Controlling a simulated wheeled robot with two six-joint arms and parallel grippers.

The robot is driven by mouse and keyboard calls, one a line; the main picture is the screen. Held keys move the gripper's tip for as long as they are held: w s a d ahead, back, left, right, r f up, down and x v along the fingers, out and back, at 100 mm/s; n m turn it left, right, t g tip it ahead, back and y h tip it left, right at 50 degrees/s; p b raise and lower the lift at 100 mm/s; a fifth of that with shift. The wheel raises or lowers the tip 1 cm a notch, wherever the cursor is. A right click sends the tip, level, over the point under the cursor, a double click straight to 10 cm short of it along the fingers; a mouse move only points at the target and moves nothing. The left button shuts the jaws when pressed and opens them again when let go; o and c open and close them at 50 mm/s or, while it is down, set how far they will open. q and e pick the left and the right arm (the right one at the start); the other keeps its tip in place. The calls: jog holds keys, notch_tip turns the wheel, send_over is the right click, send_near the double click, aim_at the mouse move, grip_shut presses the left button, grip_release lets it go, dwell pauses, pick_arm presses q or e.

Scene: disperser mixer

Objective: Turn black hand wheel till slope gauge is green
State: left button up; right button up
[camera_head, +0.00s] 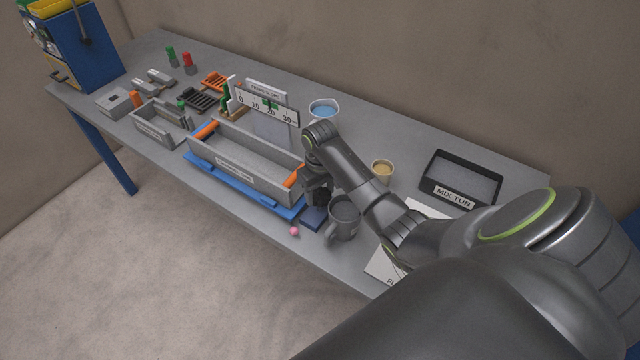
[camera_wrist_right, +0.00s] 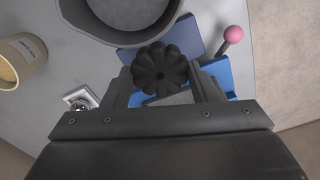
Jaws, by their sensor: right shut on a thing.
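The black hand wheel (camera_wrist_right: 160,68) is a lobed knob, seen from above in the right wrist view. My right gripper (camera_wrist_right: 162,84) is shut on it, with one finger on each side. In the head view my right gripper (camera_head: 316,188) is at the right end of the blue base (camera_head: 230,184) and hides the wheel. The slope gauge (camera_head: 282,113) is a white scale plate marked 0 to 30 behind the grey trough (camera_head: 240,165). A green patch shows around its middle; the pointer's exact reading is too small to tell. My left gripper is not in view.
A dark mug (camera_head: 343,220) stands close to the right of my gripper. A pink ball-ended knob (camera_head: 294,231) sticks out at the table's front edge. A yellow cup (camera_head: 382,170), a blue-filled bowl (camera_head: 323,108) and the black mix tub (camera_head: 460,178) stand farther back.

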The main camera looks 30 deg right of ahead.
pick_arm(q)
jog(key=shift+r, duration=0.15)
pick_arm(e)
jog(key=o, duration=1)
jog(key=shift+c, duration=0.2)
